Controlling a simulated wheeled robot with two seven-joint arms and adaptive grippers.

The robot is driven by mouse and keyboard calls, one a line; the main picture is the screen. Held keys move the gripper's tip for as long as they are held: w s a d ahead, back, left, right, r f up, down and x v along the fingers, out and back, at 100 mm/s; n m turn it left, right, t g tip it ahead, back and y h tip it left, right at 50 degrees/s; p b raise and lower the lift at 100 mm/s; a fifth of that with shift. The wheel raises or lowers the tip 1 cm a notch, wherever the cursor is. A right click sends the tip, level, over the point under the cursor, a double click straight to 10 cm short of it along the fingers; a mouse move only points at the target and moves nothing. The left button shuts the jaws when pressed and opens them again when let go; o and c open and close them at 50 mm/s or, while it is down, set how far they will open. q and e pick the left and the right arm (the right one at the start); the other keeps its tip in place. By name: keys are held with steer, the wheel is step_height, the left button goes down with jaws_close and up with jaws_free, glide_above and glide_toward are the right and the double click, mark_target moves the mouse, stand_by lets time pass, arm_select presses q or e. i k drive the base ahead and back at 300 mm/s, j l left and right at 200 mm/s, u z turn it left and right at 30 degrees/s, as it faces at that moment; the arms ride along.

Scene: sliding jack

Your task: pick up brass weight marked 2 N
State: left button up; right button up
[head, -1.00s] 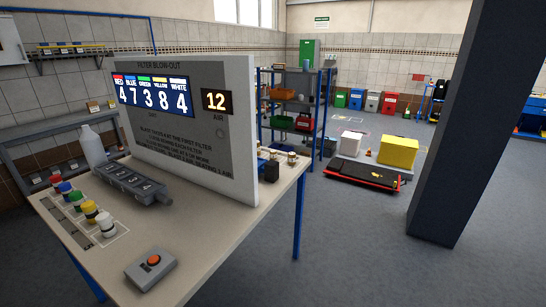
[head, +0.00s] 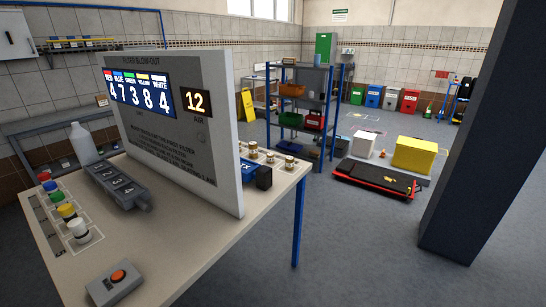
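Several small brass-coloured cylinders stand in a row on the table (head: 215,232), at its far right edge behind the display panel. One brass weight (head: 289,162) is nearest the table's right edge, and another brass weight (head: 270,157) is just left of it. A further brass piece (head: 253,148) is close to the panel's edge. Their markings are too small to read, so I cannot tell which is marked 2 N. The panel may hide more of the row. Neither of my grippers is in view.
The upright filter panel (head: 172,130) stands across the table. A blue and black device (head: 250,173) sits beside the weights. A grey numbered block (head: 117,183), coloured-capped pots, a bottle (head: 83,143) and a button box (head: 115,284) are in front.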

mark_target(271, 156)
steer(key=i+l, duration=0.2)
steer(key=i+l+u, duration=0.15)
steer(key=l, duration=0.3)
steer(key=i+l, duration=0.2)
steer(key=i+l+u, duration=0.1)
steer(key=l, duration=0.35)
steer(key=i+l+u, duration=0.1)
steer(key=l, duration=0.25)
steer(key=i+l, duration=0.25)
steer(key=i+l+u, duration=0.1)
steer(key=l, duration=0.35)
steer(key=i+l+u, duration=0.1)
steer(key=l, duration=0.3)
steer(key=i, duration=0.05)
